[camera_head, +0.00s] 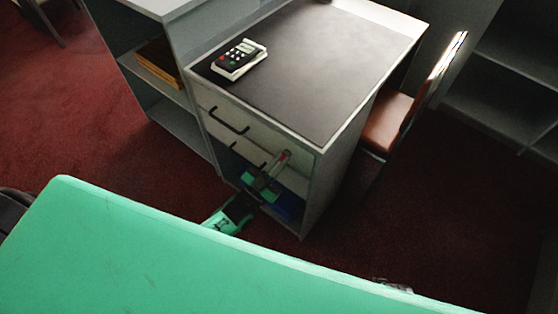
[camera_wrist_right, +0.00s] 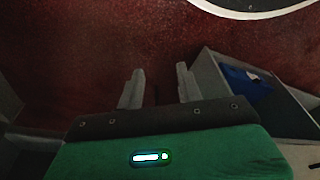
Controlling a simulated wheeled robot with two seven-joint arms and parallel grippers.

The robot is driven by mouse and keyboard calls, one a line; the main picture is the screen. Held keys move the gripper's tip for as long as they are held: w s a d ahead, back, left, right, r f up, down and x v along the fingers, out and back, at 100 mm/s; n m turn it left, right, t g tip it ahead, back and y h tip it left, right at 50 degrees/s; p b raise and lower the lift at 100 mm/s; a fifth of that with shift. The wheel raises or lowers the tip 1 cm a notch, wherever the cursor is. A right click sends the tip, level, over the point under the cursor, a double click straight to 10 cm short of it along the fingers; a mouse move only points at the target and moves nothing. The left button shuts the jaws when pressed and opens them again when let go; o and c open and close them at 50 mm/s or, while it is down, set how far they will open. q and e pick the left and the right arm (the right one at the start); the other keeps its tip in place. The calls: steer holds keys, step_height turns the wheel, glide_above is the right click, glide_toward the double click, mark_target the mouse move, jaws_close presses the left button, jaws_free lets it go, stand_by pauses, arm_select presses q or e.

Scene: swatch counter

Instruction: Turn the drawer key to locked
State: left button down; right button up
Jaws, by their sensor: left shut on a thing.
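The counter's drawer unit has an upper drawer (camera_head: 232,118) with a black bar handle, and it looks closed. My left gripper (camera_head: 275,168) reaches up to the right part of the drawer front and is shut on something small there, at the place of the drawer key. The key is mostly hidden by the fingers, so its angle cannot be read. My right gripper (camera_wrist_right: 158,84) shows in the right wrist view with its two fingers apart, empty, above the red carpet and away from the drawer.
A card terminal (camera_head: 239,60) lies on the dark counter top (camera_head: 320,65). A blue thing (camera_head: 287,205) is in the open space below the drawers. A brown chair (camera_head: 388,122) stands right of the counter. My green body fills the foreground. Red carpet lies open at left.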

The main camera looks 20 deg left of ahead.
arm_select(q)
steer(key=shift+n+y, duration=0.4)
steer(key=shift+n, duration=0.5)
steer(key=shift+n+t+y, duration=0.3)
steer(key=shift+n+y, duration=0.1)
steer(key=shift+n, duration=0.3)
arm_select(e)
steer(key=shift+s+d+f, duration=0.1)
steer(key=shift+s+f, duration=0.05)
steer(key=shift+f, duration=0.3)
arm_select(q)
steer(key=c, duration=1.5)
jaws_free()
steer(key=shift+c, duration=0.2)
